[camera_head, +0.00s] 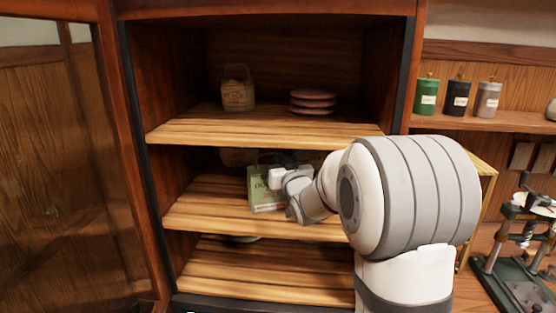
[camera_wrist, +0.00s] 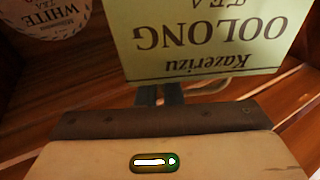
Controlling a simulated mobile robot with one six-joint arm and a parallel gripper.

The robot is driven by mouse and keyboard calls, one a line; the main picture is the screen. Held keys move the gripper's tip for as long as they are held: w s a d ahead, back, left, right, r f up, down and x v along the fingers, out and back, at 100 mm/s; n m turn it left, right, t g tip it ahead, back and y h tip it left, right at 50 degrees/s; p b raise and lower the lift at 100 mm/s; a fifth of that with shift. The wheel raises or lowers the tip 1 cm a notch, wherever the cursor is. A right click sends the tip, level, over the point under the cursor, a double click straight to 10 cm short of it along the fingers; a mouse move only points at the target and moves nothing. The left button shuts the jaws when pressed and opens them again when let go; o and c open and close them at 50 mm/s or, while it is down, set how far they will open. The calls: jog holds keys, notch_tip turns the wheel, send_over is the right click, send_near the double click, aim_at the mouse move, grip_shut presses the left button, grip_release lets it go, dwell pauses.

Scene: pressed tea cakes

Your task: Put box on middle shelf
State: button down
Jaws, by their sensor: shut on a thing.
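The box (camera_head: 265,192) is pale green with dark lettering. It is upright inside the middle compartment of the cabinet, above the middle shelf (camera_head: 200,207). My gripper (camera_head: 275,178) reaches into this compartment from the right and is shut on the box near its upper part. In the wrist view the box (camera_wrist: 205,42) shows its "Kazerizu Oolong Tea" face upside down, just beyond my gripper's fingers (camera_wrist: 159,95). Whether its underside touches the shelf boards I cannot tell. My arm hides the right part of the middle shelf.
A round "White Tea" package (camera_wrist: 45,14) stands behind to the left in the wrist view. The upper shelf (camera_head: 250,133) holds a small basket (camera_head: 238,94) and stacked pink discs (camera_head: 313,101). The open glass door (camera_head: 65,160) is at left. The middle shelf's left part is clear.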

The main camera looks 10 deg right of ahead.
jog(key=c, duration=1.6)
grip_release()
jog(key=shift+r, duration=0.1)
jog(key=shift+r+p, duration=0.2)
jog(key=shift+p, duration=0.25)
jog(key=s+b, duration=0.1)
jog(key=s, duration=0.3)
jog(key=s+d+f+b, duration=0.1)
jog(key=s, duration=0.3)
jog(key=s+f+b, duration=0.1)
jog(key=s+b, duration=0.1)
jog(key=s, duration=0.1)
jog(key=shift+s+d+f, duration=0.1)
jog(key=shift+s+d, duration=0.05)
jog(key=shift+s, duration=0.25)
